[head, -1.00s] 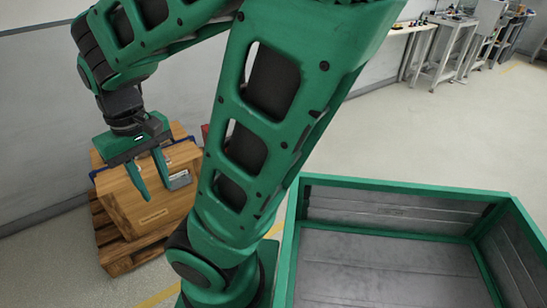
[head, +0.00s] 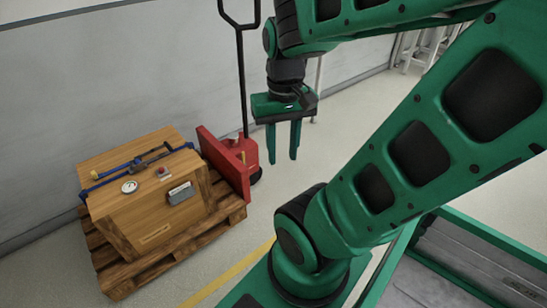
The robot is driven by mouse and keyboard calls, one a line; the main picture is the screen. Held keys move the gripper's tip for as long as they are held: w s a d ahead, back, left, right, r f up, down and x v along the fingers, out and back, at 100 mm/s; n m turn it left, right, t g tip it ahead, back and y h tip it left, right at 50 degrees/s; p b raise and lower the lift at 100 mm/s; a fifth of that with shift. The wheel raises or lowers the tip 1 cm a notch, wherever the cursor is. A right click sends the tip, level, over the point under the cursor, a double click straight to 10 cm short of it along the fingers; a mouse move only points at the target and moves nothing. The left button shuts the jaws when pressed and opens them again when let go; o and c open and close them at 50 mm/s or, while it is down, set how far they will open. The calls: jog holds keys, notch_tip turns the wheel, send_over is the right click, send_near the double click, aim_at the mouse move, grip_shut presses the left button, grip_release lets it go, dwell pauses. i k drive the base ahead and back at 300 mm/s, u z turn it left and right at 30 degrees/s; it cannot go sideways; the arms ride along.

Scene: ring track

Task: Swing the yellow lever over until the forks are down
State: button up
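A red pallet jack (head: 256,153) with a tall black handle (head: 241,70) stands behind the pallet, left of my gripper. A small yellowish part (head: 243,156) shows low on the jack; it may be the yellow lever, but it is too small to read its position. The forks are hidden by the pallet and the red plate. My gripper (head: 283,158) points down in the air, to the right of the jack in the picture. Its two green fingers are apart with nothing between them.
A wooden crate (head: 150,222) with blue bars, a gauge and a red button sits on a wooden pallet (head: 225,214). A red plate (head: 222,163) stands at its right end. A green-rimmed metal bin (head: 480,228) is at lower right. Floor between is clear.

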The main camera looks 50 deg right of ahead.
aim_at(243, 155)
jog(key=z, duration=0.9)
jog(key=k, duration=0.8)
jog(key=z, duration=0.1)
jog(key=i, duration=0.8)
jog(key=u, duration=0.05)
